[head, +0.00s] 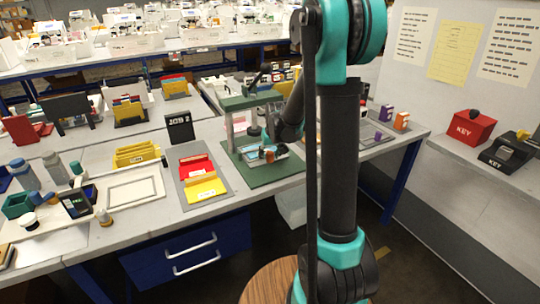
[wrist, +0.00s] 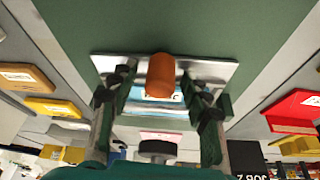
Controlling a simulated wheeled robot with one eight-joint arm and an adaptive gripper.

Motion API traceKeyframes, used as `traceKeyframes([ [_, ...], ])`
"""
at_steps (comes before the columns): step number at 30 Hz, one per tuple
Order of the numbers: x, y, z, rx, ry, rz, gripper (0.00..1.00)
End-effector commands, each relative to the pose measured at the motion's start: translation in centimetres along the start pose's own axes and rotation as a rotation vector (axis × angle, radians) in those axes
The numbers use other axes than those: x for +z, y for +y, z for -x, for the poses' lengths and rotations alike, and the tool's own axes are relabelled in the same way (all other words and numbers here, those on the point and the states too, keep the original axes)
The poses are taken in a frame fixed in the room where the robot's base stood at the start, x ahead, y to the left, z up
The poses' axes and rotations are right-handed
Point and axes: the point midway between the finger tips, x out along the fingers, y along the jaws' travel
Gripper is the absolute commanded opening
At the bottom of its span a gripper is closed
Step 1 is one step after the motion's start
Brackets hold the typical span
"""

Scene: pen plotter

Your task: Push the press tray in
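The green press (head: 250,101) stands on a green base (head: 247,176) on the bench. Its silver press tray (wrist: 212,70) lies low on the base and sticks out in front of the posts, with an orange knob (wrist: 161,76) at its front. The tray also shows in the head view (head: 281,151). A bluish, pale piece (wrist: 150,109) lies on the tray, partly hidden by the knob. My gripper (wrist: 160,82) is at the tray's front, its dark fingers apart on either side of the knob, with gaps visible. In the head view my arm partly hides the gripper.
Red and yellow bins (head: 203,181) and the JOB 2 sign (head: 180,127) stand left of the press. Small purple and orange boxes (head: 401,120) stand to its right. A dark disc (wrist: 157,149) shows between the press posts in the wrist view.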

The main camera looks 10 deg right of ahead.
Motion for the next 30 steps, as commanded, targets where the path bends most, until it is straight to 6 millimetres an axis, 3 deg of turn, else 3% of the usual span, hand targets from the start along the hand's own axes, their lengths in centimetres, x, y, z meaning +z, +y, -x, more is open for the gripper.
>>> traceKeyframes([
  [2,0.0,0.0,0.0,0.0,0.0,0.0,0.38],
  [11,0.0,0.0,0.0,0.0,0.0,0.0,0.01],
  [20,-0.1,0.0,0.0,0.0,0.0,0.0,0.0],
  [30,-4.0,-0.9,-1.6,-0.001,0.001,0.001,0.0],
])
